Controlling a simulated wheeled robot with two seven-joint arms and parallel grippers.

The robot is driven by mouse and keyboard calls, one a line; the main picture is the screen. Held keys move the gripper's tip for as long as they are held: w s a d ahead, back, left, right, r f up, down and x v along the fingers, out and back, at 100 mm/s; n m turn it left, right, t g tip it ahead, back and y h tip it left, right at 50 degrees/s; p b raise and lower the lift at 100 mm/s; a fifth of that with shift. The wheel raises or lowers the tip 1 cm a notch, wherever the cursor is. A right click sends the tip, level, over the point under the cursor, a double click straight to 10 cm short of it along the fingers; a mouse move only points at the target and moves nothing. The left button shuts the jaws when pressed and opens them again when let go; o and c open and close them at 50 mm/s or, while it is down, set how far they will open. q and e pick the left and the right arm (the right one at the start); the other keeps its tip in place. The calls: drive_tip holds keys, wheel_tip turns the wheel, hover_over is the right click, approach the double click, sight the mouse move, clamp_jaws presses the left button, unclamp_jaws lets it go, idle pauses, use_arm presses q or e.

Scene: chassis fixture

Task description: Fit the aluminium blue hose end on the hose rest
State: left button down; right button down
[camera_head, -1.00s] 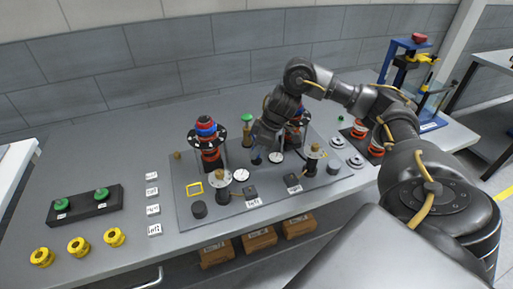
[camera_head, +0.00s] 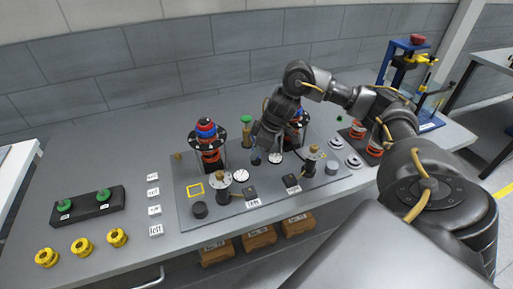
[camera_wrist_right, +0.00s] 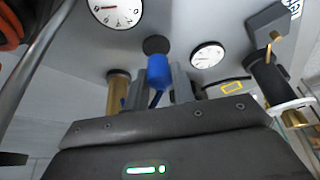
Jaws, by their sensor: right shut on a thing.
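My right gripper (camera_head: 262,150) is over the back middle of the grey fixture plate (camera_head: 180,205), between the two black-topped assemblies. It is shut on the blue hose end (camera_wrist_right: 157,70), which sticks out between the fingers (camera_wrist_right: 160,86) in the right wrist view. My left gripper is not in view.
White dials stand close by, one left (camera_wrist_right: 116,8) and one right (camera_wrist_right: 207,55) of the hose end. A brass post (camera_wrist_right: 118,92) is beside the left finger. A red and blue topped assembly (camera_head: 208,140) stands at left. Yellow rings (camera_head: 81,246) lie at the front left.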

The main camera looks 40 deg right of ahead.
drive_tip(key=shift+f, duration=0.15)
drive_tip(key=shift+f, duration=0.7)
idle(0.6)
drive_tip(key=shift+p, duration=0.4)
drive_tip(key=shift+p, duration=0.3)
drive_tip(key=shift+p, duration=0.4)
idle(0.4)
